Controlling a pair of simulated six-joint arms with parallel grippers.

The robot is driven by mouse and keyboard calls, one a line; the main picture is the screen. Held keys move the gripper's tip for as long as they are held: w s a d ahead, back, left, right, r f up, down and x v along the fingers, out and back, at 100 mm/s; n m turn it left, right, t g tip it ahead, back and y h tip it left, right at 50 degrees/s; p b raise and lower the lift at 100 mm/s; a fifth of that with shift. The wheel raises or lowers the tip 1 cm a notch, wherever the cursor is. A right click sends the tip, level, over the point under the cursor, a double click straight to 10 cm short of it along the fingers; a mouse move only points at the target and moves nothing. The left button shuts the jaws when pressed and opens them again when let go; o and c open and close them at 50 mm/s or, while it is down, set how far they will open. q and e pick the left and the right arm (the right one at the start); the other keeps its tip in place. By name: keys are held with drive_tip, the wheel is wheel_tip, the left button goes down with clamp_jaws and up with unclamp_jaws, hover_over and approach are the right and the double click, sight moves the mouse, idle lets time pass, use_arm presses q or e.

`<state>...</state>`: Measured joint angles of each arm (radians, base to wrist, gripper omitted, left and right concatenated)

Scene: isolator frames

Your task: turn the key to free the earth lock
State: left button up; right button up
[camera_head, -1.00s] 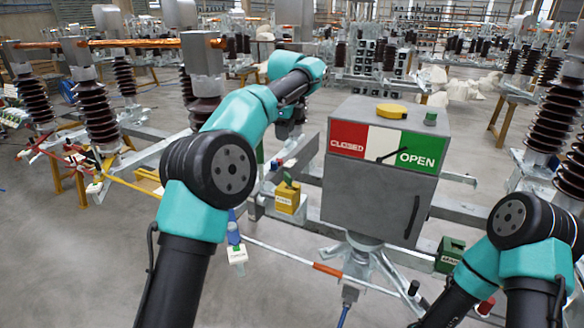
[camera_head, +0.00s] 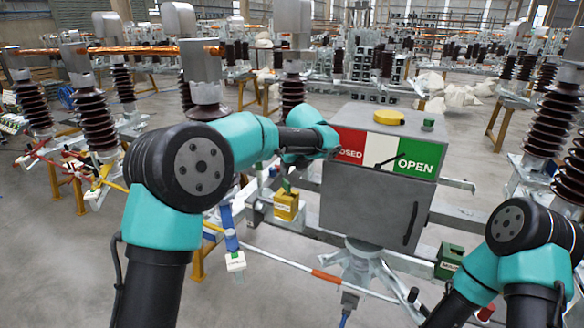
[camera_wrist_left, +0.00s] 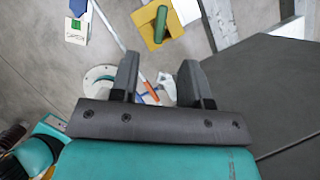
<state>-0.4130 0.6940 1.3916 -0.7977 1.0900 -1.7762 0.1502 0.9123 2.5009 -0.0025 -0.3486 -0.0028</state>
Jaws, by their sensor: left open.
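A yellow lock box (camera_head: 286,209) with a small label sits on the frame rail, left of the grey cabinet. A green key (camera_head: 286,186) stands up from its top. In the left wrist view the yellow lock box (camera_wrist_left: 150,38) and its green key (camera_wrist_left: 161,22) lie beyond the fingertips, a little left of centre. My left gripper (camera_wrist_left: 158,76) is open and empty, apart from the key. In the head view its fingers are hard to make out by the cabinet's left edge. A green lock box (camera_head: 450,257) sits right of the cabinet. My right gripper is out of view.
The grey cabinet (camera_head: 372,207) with the red, white and green CLOSED/OPEN panel (camera_head: 417,155) stands close right of my left wrist. A blue strap with a white tag (camera_head: 235,261) hangs left of the yellow box. A rod (camera_head: 327,276) crosses below.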

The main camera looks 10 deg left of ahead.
sight(287, 182)
use_arm(q)
drive_tip(key=shift+f, duration=0.1)
drive_tip(key=x, duration=1)
drive_tip(key=shift+w+a, duration=0.1)
clamp_jaws()
idle(1.6)
